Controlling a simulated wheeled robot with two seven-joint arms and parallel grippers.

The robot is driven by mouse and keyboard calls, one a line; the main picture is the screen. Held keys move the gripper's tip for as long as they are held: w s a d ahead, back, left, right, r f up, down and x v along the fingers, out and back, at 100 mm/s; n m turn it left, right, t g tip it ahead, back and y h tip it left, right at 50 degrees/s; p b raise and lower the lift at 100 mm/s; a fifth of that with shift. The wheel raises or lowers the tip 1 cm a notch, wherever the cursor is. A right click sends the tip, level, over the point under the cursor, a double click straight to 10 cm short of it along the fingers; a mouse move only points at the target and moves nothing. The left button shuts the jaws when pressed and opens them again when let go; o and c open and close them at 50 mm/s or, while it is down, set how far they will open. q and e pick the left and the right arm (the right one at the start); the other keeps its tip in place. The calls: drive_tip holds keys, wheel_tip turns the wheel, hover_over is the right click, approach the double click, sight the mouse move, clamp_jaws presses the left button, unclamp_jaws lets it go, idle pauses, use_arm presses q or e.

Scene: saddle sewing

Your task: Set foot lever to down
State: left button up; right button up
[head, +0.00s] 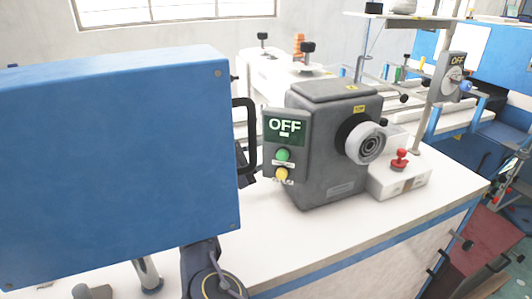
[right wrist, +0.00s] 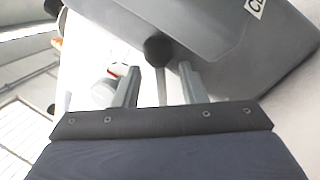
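In the right wrist view a lever with a round black knob (right wrist: 157,48) on a thin grey stem stands beside a grey machine housing (right wrist: 225,35). My right gripper (right wrist: 158,72) is open, with one finger on each side of the stem and gaps showing between. I cannot tell from this view whether the lever is up or down. In the head view the grey sewing machine (head: 325,150) stands on a white table, and this lever cannot be made out there.
A large blue panel (head: 110,170) fills the left of the head view. A control box (head: 285,150) reading OFF has green and yellow buttons. A handwheel (head: 365,142) and a red knob (head: 400,158) are at the right. The white tabletop (head: 300,230) in front is clear.

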drive_tip(key=shift+c, duration=0.4)
clamp_jaws()
